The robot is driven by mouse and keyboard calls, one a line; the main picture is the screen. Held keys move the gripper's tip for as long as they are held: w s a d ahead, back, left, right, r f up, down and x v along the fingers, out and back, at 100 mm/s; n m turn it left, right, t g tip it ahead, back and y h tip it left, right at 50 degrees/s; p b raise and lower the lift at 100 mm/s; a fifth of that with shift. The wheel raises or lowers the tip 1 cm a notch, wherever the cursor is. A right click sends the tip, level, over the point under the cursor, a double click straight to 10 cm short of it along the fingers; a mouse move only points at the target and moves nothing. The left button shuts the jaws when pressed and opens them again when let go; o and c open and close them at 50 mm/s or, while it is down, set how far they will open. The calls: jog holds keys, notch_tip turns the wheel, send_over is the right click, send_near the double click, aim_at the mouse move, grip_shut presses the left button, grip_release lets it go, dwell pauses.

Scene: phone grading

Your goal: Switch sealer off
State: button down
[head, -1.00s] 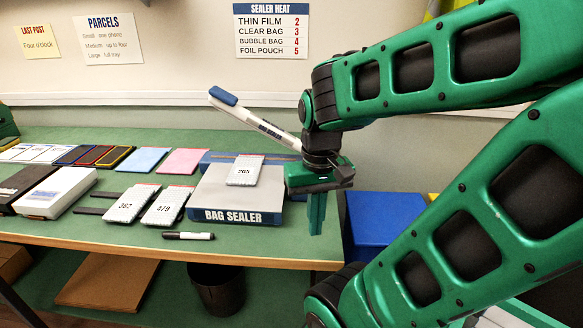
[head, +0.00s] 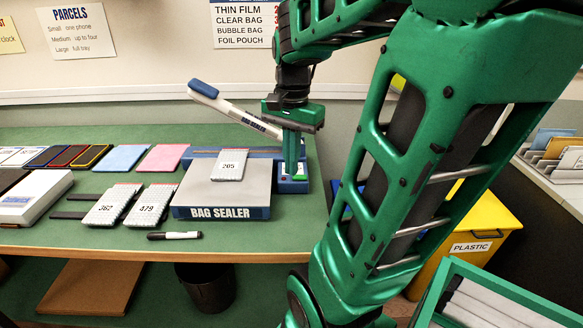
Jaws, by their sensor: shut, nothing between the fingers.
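The bag sealer (head: 195,193) stands on the green bench, with its long white arm (head: 240,115) raised and tilted up to the left. A blue control box (head: 293,187) sits at the sealer's right side, with a small green part and a small red part on top. My gripper (head: 291,172) is shut and empty, pointing straight down at this box. Its fingertips are at or just above the box top; I cannot tell whether they touch. The fingers hide part of the box top. A bubble bag marked 205 (head: 230,164) lies on the sealer's grey top.
A yellow plastic bin (head: 470,245) stands at the right. My arm crosses the right side of the view. The bench front edge (head: 120,251) is clear.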

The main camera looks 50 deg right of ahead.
aim_at(300, 176)
jog(key=w+d+r+m, duration=0.4)
jog(key=w+d+m, duration=0.2)
jog(key=d+m, duration=0.4)
jog(key=shift+w+d+r+m, duration=0.15)
jog(key=shift+w+r+m, duration=0.2)
jog(key=shift+m, duration=0.45)
jog(key=shift+s+f, duration=0.1)
notch_tip(300, 176, down, 14)
jog(key=shift+r, duration=0.1)
jog(key=shift+f, duration=0.2)
jog(key=shift+s+d+r, duration=0.2)
jog(key=shift+s+d, duration=0.25)
jog(key=shift+s, duration=0.15)
jog(key=shift+w+r, duration=0.1)
jog(key=shift+r, duration=0.05)
notch_tip(300, 176, up, 14)
dwell(0.5)
jog(key=shift+w+a, duration=0.1)
